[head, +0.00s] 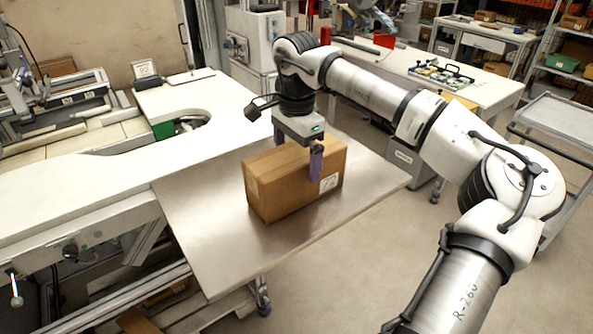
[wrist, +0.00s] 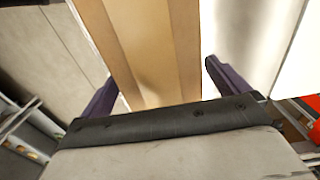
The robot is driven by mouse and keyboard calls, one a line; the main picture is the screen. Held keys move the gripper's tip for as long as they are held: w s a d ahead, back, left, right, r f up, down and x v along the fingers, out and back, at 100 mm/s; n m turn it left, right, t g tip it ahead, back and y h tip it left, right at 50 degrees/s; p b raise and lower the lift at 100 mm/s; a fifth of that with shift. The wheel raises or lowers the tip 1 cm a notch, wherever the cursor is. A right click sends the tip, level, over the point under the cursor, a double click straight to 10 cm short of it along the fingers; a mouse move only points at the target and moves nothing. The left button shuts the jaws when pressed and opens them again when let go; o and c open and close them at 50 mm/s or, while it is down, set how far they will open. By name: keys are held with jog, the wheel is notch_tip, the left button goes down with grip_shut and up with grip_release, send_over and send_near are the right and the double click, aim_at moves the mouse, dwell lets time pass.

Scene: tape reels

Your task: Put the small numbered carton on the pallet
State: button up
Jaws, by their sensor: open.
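A brown carton (head: 275,190) with a white label on its right end sits on a bare metal tabletop. My gripper (head: 297,152) is over the carton, pointing down, with its two purple fingers apart. One finger is in front of the carton's near upper side, and the other is behind its far edge. In the wrist view, the taped carton top (wrist: 150,45) lies between the open fingers (wrist: 161,75). A gap shows between the carton and the right finger; contact at the left finger is unclear. I cannot make out a pallet in either view.
The metal tabletop (head: 212,215) is clear around the carton. A white workbench (head: 80,195) adjoins it on the left. A white table (head: 400,72) with tools stands behind my arm, and a grey cart (head: 562,125) stands at right. Open floor lies in front.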

jog(key=c, duration=1.7)
jog(key=shift+c, duration=1.1)
jog(key=shift+r, duration=0.1)
